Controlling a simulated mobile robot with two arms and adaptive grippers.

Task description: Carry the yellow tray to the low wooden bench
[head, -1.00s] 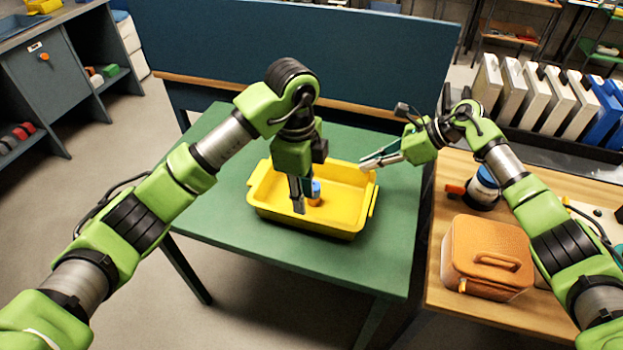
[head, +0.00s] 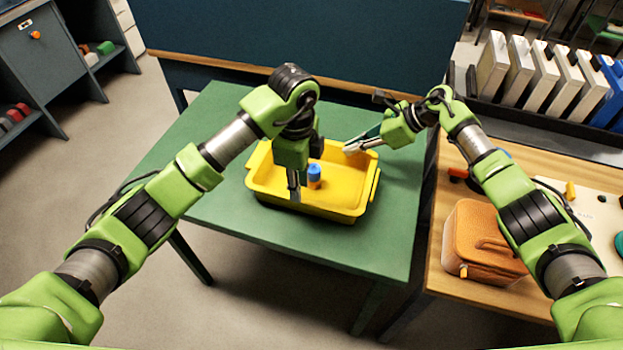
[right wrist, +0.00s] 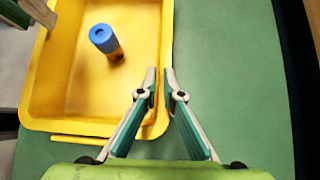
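The yellow tray (head: 340,208) sits level on the green table (head: 230,205); it also fills the left of the right wrist view (right wrist: 85,127). A blue cylinder with an orange part (head: 314,176) stands inside it. My left gripper (head: 294,194) points down at the tray's near wall, left of the cylinder; its grip there is not clear.
An orange case (head: 480,245) and a pale board (head: 590,205) with small parts occupy the wooden top. White and blue upright boxes (head: 545,85) stand behind it. A blue panel (head: 290,35) rises behind the green table. Open floor (head: 110,155) lies left.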

